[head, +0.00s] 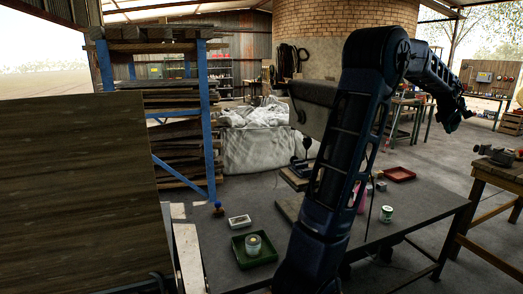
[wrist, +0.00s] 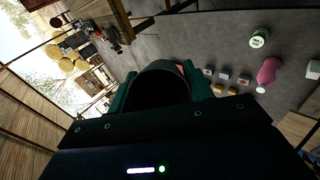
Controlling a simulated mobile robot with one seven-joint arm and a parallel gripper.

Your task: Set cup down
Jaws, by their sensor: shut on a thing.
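My gripper (wrist: 160,92) is shut on a dark, round-rimmed thing, seemingly the cup (wrist: 160,72), which sits between the two green fingers in the wrist view. Its far side and base are hidden. In the head view my arm reaches up and to the right, with my gripper (head: 452,116) at its far end, small and dark. The held cup cannot be made out clearly there. The grey table (head: 425,222) stands below in front of me, and the gripper appears raised, clear of its top.
A green tray (head: 268,260) holds a tin (head: 253,244). A white-green tin (head: 386,213), a red tray (head: 399,174), a pink bottle (wrist: 268,72) and several small blocks (wrist: 225,78) are on the table. A wooden workbench (head: 492,178) stands right. Bare tabletop shows at front right.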

